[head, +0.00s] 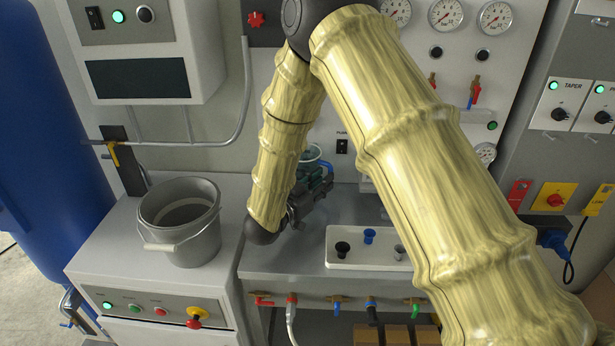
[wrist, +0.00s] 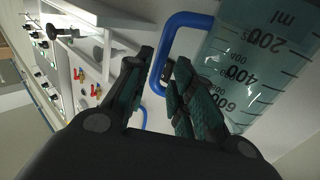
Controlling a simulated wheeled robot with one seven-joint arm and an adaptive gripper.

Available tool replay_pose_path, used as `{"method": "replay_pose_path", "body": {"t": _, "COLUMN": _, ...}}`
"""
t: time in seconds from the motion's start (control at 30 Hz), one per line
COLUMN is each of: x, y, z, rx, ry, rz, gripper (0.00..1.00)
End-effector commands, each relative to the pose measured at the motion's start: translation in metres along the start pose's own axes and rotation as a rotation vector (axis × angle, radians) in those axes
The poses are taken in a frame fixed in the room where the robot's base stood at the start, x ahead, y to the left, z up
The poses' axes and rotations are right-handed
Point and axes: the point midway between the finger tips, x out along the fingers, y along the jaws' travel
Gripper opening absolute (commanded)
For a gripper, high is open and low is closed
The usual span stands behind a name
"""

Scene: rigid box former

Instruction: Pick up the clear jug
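The clear jug (wrist: 262,62) shows in the wrist view at upper right. It has dark volume marks and a blue handle (wrist: 172,24). In the head view my gripper (head: 315,182) is at the back of the middle bench, partly behind my arm. Only a small part of the jug's rim (head: 317,165) shows there, mostly hidden by the gripper. I cannot tell whether the jug is off the surface.
A grey bucket (head: 187,240) stands on the left cabinet. A white tray (head: 372,262) with small black, blue and grey parts lies in front of the gripper on the bench. A gauge panel (head: 445,60) rises behind. Valves line the bench's front edge (head: 290,285).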

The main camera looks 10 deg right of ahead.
Motion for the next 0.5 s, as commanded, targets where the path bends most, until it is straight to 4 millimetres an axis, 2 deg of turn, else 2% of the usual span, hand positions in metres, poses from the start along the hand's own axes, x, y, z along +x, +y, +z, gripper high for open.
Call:
{"method": "replay_pose_path", "body": {"t": 0.3, "x": 0.038, "y": 0.001, "z": 0.001, "rx": 0.001, "ry": 0.0, "rz": 0.0, "gripper": 0.24}}
{"method": "replay_pose_path", "body": {"t": 0.5, "x": 0.041, "y": 0.001, "z": 0.003, "rx": 0.0, "ry": 0.0, "rz": -0.002, "gripper": 0.24}}
